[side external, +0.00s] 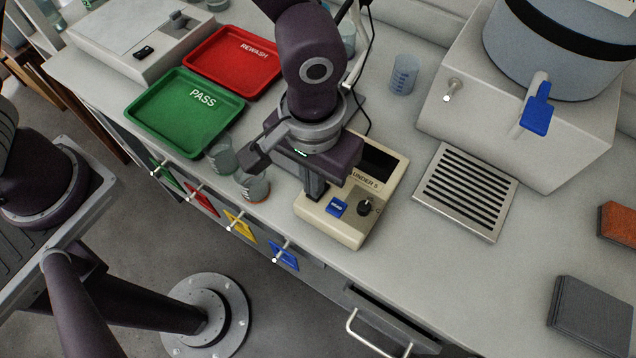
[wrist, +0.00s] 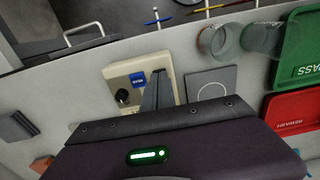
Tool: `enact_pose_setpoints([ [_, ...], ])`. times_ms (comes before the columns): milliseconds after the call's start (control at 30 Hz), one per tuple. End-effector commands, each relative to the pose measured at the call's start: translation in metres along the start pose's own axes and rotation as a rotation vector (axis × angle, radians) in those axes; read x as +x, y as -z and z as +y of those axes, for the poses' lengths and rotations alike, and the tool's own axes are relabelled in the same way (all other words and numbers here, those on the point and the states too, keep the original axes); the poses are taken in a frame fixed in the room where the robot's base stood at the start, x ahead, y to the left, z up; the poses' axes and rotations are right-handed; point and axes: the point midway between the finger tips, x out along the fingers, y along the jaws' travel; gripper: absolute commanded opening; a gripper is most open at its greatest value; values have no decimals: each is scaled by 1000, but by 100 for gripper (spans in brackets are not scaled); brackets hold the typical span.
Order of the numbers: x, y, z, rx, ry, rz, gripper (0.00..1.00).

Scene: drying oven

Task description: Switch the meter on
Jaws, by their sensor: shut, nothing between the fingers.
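The meter (side external: 345,229) is a beige box with a dark display (side external: 380,161), a label reading "UNDER 5", a blue switch (side external: 337,208) and a black knob (side external: 365,207). In the wrist view the meter (wrist: 115,72) shows its blue switch (wrist: 137,79) and knob (wrist: 122,96). My gripper (side external: 314,196) is shut and empty, pointing down at the meter's left part, beside the blue switch. In the wrist view the fingers (wrist: 160,74) lie just right of the switch. I cannot tell whether they touch the meter. My arm hides part of the meter.
Glass beakers (side external: 255,185) stand left of the meter near the bench edge. Green PASS (side external: 150,120) and red REWASH (side external: 215,75) trays lie behind them. A slotted grate (side external: 465,190) lies right of the meter. A grey plate with a circle (wrist: 212,92) is beside it.

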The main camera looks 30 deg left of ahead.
Motion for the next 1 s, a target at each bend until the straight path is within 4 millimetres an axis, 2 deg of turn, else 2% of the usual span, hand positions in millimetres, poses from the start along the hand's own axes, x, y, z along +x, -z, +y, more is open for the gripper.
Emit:
enact_pose_setpoints([
  [833, 13, 0, 0, 0, 0, 0, 0],
  [1000, 3, 0, 0, 0, -1, 1, 0],
])
